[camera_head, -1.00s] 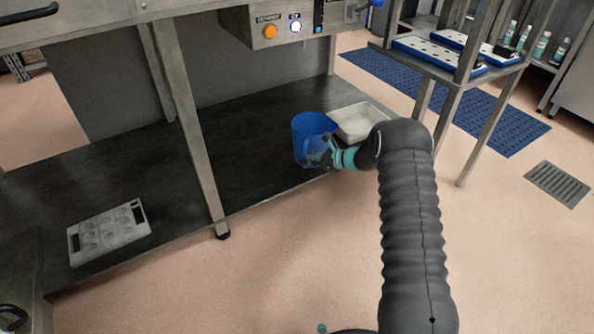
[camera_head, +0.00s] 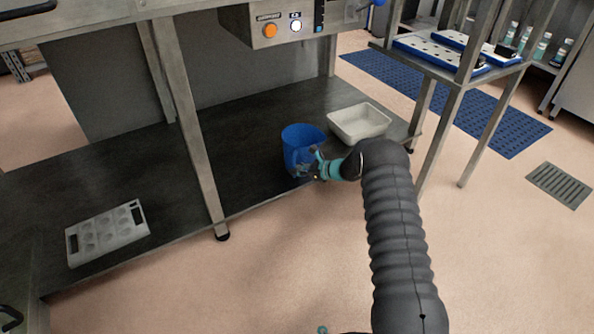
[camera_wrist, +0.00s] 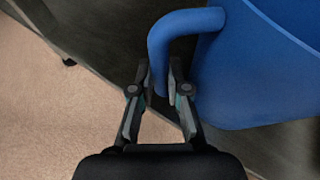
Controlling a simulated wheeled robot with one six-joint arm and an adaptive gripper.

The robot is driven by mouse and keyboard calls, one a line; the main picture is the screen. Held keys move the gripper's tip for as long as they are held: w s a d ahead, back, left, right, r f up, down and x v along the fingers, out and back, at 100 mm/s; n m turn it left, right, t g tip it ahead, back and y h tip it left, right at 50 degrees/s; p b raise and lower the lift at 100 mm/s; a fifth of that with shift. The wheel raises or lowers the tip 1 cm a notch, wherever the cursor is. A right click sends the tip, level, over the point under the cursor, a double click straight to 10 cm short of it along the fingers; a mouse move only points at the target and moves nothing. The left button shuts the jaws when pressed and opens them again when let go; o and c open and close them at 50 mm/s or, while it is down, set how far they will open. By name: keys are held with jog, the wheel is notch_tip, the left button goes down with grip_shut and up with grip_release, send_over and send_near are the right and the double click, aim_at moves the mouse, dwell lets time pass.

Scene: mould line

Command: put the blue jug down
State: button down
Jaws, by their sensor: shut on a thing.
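The blue jug (camera_head: 297,147) is over the dark lower shelf (camera_head: 262,187), near its front edge. My gripper (camera_head: 314,167) is at the jug's right side in the head view. In the wrist view the jug's blue body (camera_wrist: 250,70) fills the upper right, and its curved handle (camera_wrist: 170,38) runs down between the two fingers of my gripper (camera_wrist: 160,90). The fingers are shut on the handle. The jug looks upright. I cannot tell whether its base touches the shelf.
A white tray (camera_head: 385,123) stands on the shelf right of the jug, with a gap between them. A grey moulded tray (camera_head: 88,237) lies at the shelf's left. A metal leg (camera_head: 196,140) stands left of the jug. Shelf between leg and jug is clear.

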jog(key=shift+f, duration=0.1)
jog(key=c, duration=1.2)
grip_release()
jog(key=shift+o, duration=0.2)
